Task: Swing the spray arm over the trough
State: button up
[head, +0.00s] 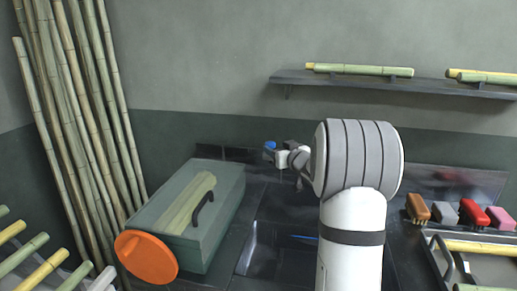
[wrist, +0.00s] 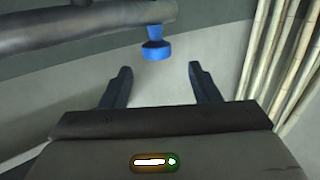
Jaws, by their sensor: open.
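In the wrist view, a thick dark grey pipe (wrist: 85,27), which looks like the spray arm, crosses the upper left. A blue nozzle (wrist: 156,50) hangs from its right end. My gripper (wrist: 161,68) is open and empty. The nozzle shows above the gap between its two dark fingers, and no contact is visible. In the head view, my arm hides most of the gripper and the spray arm. A dark sunken basin (head: 262,250), perhaps the trough, lies left of my arm and is partly hidden.
A green box (head: 222,215) with a black handle and an orange disc (head: 147,257) stands left. Bamboo or cane poles (head: 75,110) lean in the left corner. Several coloured brushes (head: 473,215) lie at right. A wall shelf (head: 430,86) holds cane pieces.

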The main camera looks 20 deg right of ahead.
aim_at(267, 143)
jog(key=shift+w+d+f+n+y, duration=0.4)
jog(key=shift+d+f+y, duration=0.15)
jog(key=shift+y, duration=0.35)
jog(key=shift+w, duration=0.2)
jog(key=w, duration=0.2)
jog(key=w+a, duration=0.1)
jog(key=w, duration=0.4)
jog(key=shift+w+a, duration=0.1)
jog(key=shift+a, duration=0.2)
jog(key=shift+c, duration=0.6)
